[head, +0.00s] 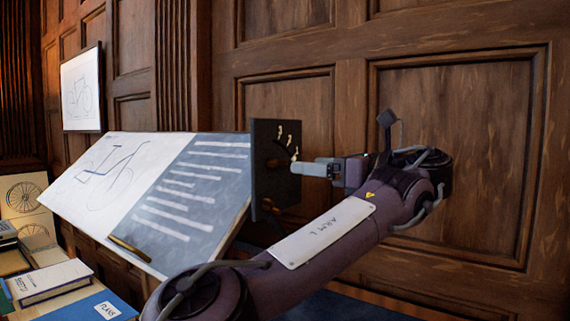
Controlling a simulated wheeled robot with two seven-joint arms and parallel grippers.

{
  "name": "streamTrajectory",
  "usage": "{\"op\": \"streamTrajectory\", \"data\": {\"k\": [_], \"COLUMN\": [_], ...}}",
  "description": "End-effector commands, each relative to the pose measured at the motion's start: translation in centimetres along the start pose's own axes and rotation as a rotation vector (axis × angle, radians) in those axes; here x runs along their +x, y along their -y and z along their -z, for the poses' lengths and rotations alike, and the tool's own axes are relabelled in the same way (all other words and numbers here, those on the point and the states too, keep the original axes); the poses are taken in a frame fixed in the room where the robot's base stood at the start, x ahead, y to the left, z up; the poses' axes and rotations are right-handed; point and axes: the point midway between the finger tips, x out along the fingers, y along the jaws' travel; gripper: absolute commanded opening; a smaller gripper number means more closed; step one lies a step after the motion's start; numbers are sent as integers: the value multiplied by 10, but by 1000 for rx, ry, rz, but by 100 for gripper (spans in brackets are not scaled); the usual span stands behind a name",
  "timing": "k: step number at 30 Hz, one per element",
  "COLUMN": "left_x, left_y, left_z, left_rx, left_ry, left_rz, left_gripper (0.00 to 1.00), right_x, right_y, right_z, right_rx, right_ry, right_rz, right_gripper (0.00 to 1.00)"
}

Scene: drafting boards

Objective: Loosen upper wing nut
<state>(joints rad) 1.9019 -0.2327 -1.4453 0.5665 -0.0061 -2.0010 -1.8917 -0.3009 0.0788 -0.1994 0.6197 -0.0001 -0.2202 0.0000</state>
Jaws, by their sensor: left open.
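The dark side plate (262,140) stands upright at the right edge of the tilted drafting board (205,190). My right gripper is not in view.
A drawing sheet and a pencil-like stick (130,249) lie on the board. Books (50,282) and a blue folder (98,308) are at lower left. A panelled wooden wall stands behind.

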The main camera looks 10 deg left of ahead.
Motion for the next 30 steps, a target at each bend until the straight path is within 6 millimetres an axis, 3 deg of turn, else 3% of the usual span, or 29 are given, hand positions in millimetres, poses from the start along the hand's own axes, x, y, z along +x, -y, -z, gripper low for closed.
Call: {"op": "streamTrajectory", "data": {"k": [5,9,13,26,30], "left_x": [27,51,65,76,76], "left_y": [0,0,0,0,0], "left_z": [-2,-5,-4,2,2], "left_rx": [2,2,0,0,0], "left_ry": [-1,-2,-2,-2,-2], "left_rz": [-4,-1,0,3,3], "left_gripper": [71,71,71,71,55], "right_x": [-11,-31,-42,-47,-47], "right_y": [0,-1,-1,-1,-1], "right_z": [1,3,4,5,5], "right_rx": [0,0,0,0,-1], "right_ry": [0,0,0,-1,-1], "right_rz": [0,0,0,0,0], "right_gripper": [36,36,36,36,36]}}
